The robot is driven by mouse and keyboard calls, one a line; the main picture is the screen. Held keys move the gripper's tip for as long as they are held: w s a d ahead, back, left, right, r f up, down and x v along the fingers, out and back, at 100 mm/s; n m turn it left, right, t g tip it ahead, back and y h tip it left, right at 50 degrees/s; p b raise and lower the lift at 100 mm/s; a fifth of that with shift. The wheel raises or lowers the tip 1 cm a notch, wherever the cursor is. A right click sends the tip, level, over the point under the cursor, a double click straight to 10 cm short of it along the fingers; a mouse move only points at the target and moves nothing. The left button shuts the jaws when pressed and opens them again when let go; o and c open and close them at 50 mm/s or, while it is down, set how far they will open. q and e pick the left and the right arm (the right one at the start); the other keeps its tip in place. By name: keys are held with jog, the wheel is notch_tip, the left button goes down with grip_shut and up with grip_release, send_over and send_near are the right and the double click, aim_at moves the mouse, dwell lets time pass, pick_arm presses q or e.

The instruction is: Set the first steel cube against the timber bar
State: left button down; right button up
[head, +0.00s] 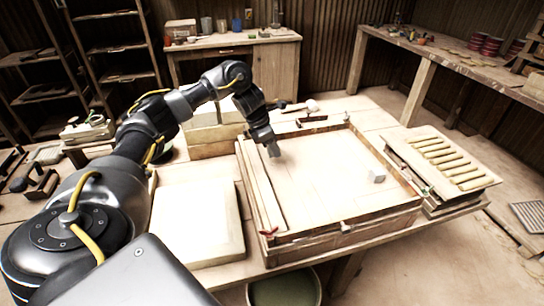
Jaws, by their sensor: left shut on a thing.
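My left gripper (272,147) reaches in from the left and is shut on a small grey thing, likely a steel cube, largely hidden by the fingers. It is at the upper left of the shallow wooden frame (333,232), close to the long timber bar (262,190) along the frame's left side. I cannot tell whether the held thing touches the bar or the frame's floor. Another steel cube (377,176) sits on the pale floor of the frame, towards the right. My right gripper is out of view.
A pale square slab (197,222) lies left of the frame. A rack of yellowish bars (447,161) stands at its right. Pale blocks (214,134) are stacked behind my left arm. A green-lined bucket (284,288) stands below the table's front edge. The frame's middle is clear.

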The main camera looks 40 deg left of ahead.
aim_at(271, 153)
pick_arm(q)
jog(key=shift+a+f, duration=0.1)
jog(key=f, duration=0.1)
jog(key=f+p, duration=0.1)
jog(key=f, duration=0.1)
jog(key=shift+a, duration=0.3)
jog(key=shift+f, duration=0.5)
jog(key=c, duration=1.4)
grip_release()
jog(key=o, duration=0.4)
jog(key=shift+r, duration=0.25)
jog(key=v, duration=0.6)
jog(key=shift+a+r, duration=0.1)
jog(key=shift+r, duration=0.1)
jog(key=shift+p+v, duration=0.65)
jog(key=shift+v, duration=2)
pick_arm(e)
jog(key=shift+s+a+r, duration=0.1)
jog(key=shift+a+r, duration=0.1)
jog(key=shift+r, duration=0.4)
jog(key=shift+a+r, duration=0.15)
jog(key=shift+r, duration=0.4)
